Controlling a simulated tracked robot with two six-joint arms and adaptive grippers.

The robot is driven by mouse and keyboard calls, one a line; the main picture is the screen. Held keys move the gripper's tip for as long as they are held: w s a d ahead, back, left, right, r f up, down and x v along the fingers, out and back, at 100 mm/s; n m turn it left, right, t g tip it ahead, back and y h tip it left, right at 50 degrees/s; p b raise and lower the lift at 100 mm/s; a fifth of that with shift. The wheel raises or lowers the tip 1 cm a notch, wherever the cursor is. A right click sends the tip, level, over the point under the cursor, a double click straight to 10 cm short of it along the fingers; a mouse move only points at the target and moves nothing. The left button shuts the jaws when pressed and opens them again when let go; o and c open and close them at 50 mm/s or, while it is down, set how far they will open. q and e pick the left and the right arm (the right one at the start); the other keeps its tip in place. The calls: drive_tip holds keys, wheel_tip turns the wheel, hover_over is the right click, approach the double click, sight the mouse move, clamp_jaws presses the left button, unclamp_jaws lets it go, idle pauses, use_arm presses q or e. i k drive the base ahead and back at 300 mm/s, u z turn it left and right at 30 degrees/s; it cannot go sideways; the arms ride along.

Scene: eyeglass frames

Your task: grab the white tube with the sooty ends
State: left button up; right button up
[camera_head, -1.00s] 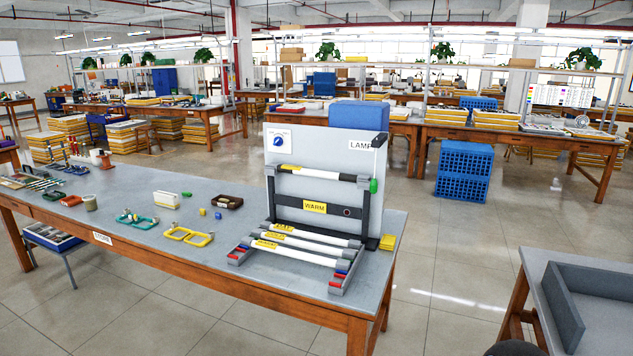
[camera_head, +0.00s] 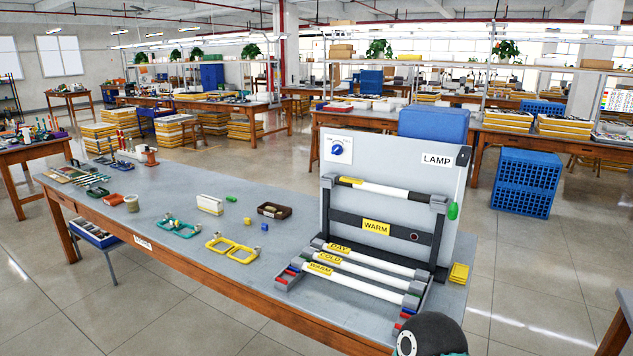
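A white tube (camera_head: 380,189) is mounted across the upper part of the grey lamp board (camera_head: 390,155), between two grey holders. It has a yellow band near its left end and a dark, sooty-looking stretch at its right end; its left end is partly hidden by the holder. Below it, a rack (camera_head: 290,277) holds white tubes labelled DAY (camera_head: 375,259), COLD (camera_head: 365,272) and WARM (camera_head: 360,288), with light grey end caps. Neither of my grippers shows. A dark rounded part, apparently of my arm, is at the bottom edge, right of centre.
The grey table (camera_head: 235,285) also carries yellow eyeglass frames (camera_head: 231,250), teal frames (camera_head: 178,227), a white box (camera_head: 210,204) and a brown tray (camera_head: 274,210). A yellow block (camera_head: 459,273) sits right of the board. Open floor lies to the right.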

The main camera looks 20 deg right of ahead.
sight(346, 181)
drive_tip(key=z, duration=0.05)
drive_tip(key=i, duration=1.45)
drive_tip(key=z, duration=0.75)
